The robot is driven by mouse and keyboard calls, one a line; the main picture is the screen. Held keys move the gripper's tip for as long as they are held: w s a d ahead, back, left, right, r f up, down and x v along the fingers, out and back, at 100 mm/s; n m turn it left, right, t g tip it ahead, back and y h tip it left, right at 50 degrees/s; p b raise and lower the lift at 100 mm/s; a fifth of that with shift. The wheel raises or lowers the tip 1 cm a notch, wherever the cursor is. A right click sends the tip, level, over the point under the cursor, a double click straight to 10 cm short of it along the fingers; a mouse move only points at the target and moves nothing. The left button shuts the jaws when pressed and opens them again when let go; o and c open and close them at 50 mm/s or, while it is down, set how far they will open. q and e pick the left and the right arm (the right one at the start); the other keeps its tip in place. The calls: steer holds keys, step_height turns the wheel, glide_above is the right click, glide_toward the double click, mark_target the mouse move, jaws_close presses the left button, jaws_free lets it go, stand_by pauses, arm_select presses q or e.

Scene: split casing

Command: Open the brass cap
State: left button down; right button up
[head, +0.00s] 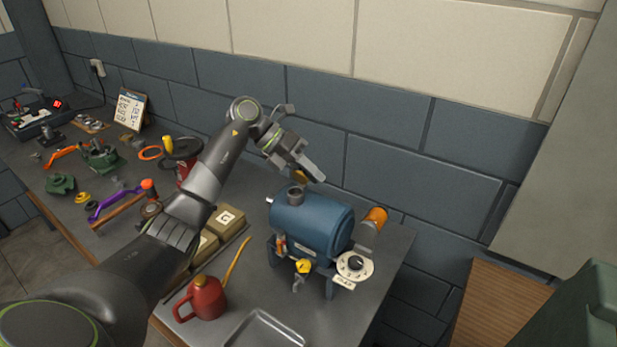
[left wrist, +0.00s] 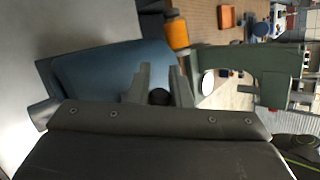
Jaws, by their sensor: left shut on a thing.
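The brass cap (head: 299,175) is a small orange-brown piece at my left gripper's fingers in the head view. My left gripper (head: 306,173) is shut on it, just above the dark neck (head: 296,192) on top of the blue tank (head: 312,222). The cap looks apart from the neck, though the gap is small. In the left wrist view my fingers (left wrist: 162,88) stand over the blue tank (left wrist: 95,75), with a dark round shape between them; the cap does not show clearly there. My right gripper is not in view.
An orange-ended cylinder (head: 375,217), a white dial (head: 354,266) and a yellow knob (head: 303,266) are on the tank's right and front. A red oil can (head: 205,297), a metal tray (head: 264,331) and boxes (head: 228,220) stand nearby. The wall is close behind.

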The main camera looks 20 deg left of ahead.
arm_select(q)
steer(key=shift+w+f+n+g+b, duration=0.3)
steer(key=shift+n+g+b, duration=0.3)
steer(key=shift+g, duration=0.4)
steer(key=shift+w+g+y, duration=0.15)
steer(key=shift+g+y, duration=0.15)
steer(key=shift+g, duration=0.2)
steer(key=shift+r+n+p, duration=0.15)
steer(key=shift+n+p, duration=0.15)
steer(key=shift+p, duration=0.25)
steer(key=g+p, duration=0.1)
steer(key=p, duration=0.3)
steer(key=shift+w+d+r+n, duration=0.1)
steer(key=shift+w+r+n, duration=0.05)
steer(key=shift+n, duration=0.15)
steer(key=shift+w+f+g+p, duration=0.1)
steer(key=shift+f+g+p, duration=0.25)
steer(key=shift+p, duration=0.3)
steer(key=shift+f+n+g+p, duration=0.15)
steer(key=shift+n+g+p, duration=0.2)
steer(key=shift+g, duration=0.1)
steer(key=shift+f, duration=0.15)
